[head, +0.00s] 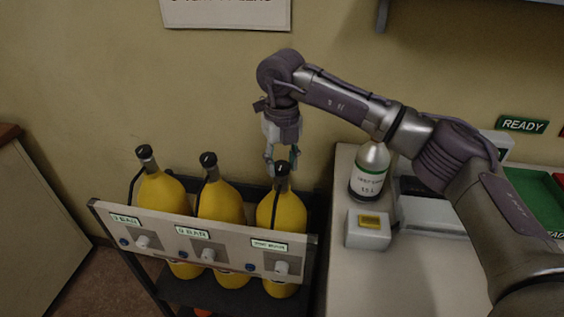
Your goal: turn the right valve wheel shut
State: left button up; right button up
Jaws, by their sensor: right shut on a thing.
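Three yellow cylinders stand in a row in a dark rack, each with a black valve wheel on top. The right valve wheel (282,169) sits on the right cylinder (281,213). My right gripper (281,160) comes down from above and is shut on the right valve wheel, with its fingers partly covering it. The middle valve wheel (208,159) and the left valve wheel (143,152) are untouched. How far the right wheel is turned cannot be told. My left gripper is not in view.
A pale panel (205,239) with labels and white knobs crosses the rack's front. To the right, a counter (350,285) holds a bottle (370,172), a small grey box (368,229) and a green tray (535,195). A wall sign (228,12) hangs behind.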

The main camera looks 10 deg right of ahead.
aim_at(282, 166)
jog(key=shift+w+r, duration=0.1)
jog(key=o, duration=1.1)
jog(key=shift+o, duration=0.2)
notch_tip(282, 166, up, 12)
